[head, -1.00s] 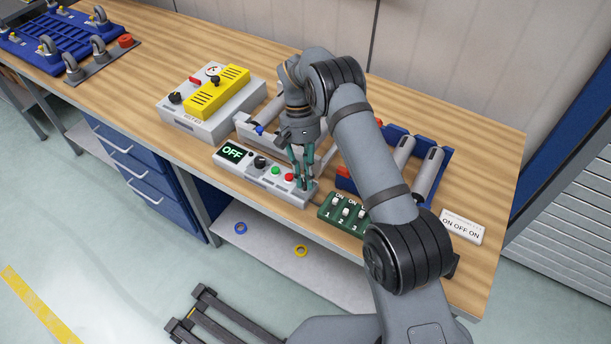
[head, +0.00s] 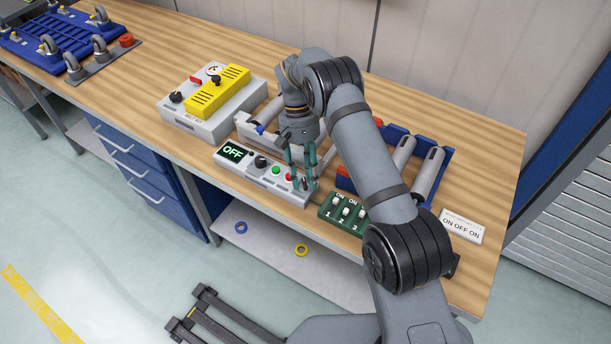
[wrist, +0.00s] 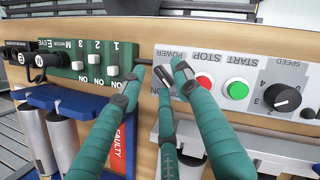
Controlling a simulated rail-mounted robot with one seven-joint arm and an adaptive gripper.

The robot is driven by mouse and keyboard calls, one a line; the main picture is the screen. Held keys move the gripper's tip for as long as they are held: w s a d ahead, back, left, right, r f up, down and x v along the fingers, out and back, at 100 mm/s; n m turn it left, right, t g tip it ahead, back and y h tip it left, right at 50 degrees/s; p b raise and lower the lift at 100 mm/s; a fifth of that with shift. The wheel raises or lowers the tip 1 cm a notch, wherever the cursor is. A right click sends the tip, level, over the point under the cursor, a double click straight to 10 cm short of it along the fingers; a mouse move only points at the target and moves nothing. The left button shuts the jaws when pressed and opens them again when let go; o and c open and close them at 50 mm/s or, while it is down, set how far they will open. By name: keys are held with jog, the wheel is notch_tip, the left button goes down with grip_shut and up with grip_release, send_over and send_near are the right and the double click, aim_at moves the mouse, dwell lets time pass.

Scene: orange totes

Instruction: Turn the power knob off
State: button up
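The control panel (head: 258,178) is a light grey box near the table's front edge. Its display (head: 232,152) reads OFF. In the wrist view the panel (wrist: 215,62) appears upside down, with the power knob (wrist: 163,76), a small dark part, under the POWER label. My gripper (head: 304,187) is over the panel's right end, fingers pointing down. In the wrist view its green fingers (wrist: 159,73) are spread around the knob, with a gap between the tips. The fingers partly hide the knob, and I cannot tell whether any touches it.
Beside the power knob are a red stop button (wrist: 204,81), a green start button (wrist: 237,88) and a black speed dial (wrist: 282,97). A green switch block (head: 344,212) stands close to the right. A yellow-topped box (head: 218,92) stands behind left.

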jog(key=shift+v, duration=3.8)
jog(key=shift+f, duration=0.15)
jog(key=x, duration=0.7)
jog(key=shift+s+d, duration=0.1)
jog(key=shift+f+m, duration=0.15)
jog(key=shift+m, duration=0.25)
